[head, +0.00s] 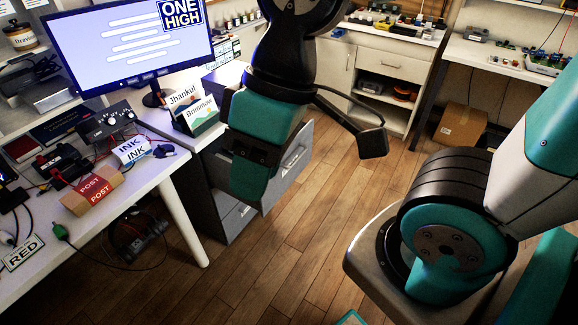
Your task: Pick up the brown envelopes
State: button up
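A brown bundle with red labels reading POST (93,190), which looks like the brown envelopes, lies on the white desk at the left, near its front edge. How many pieces are in it I cannot tell. My gripper (249,180), teal and black, hangs down at the upper middle, right of the desk and in front of a grey drawer unit. It is well apart from the brown bundle. The fingers are seen from an angle that does not show whether they are apart or together. I see nothing held in it.
A monitor (130,45) and name cards (190,108) stand behind. A grey drawer (290,165) sticks out. The wooden floor is open.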

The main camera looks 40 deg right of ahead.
aim_at(90, 191)
jog(key=k, duration=0.5)
jog(key=u, duration=1.15)
jog(key=i, duration=1.4)
jog(key=z, duration=0.6)
jog(key=i, duration=0.5)
jog(key=z, duration=0.5)
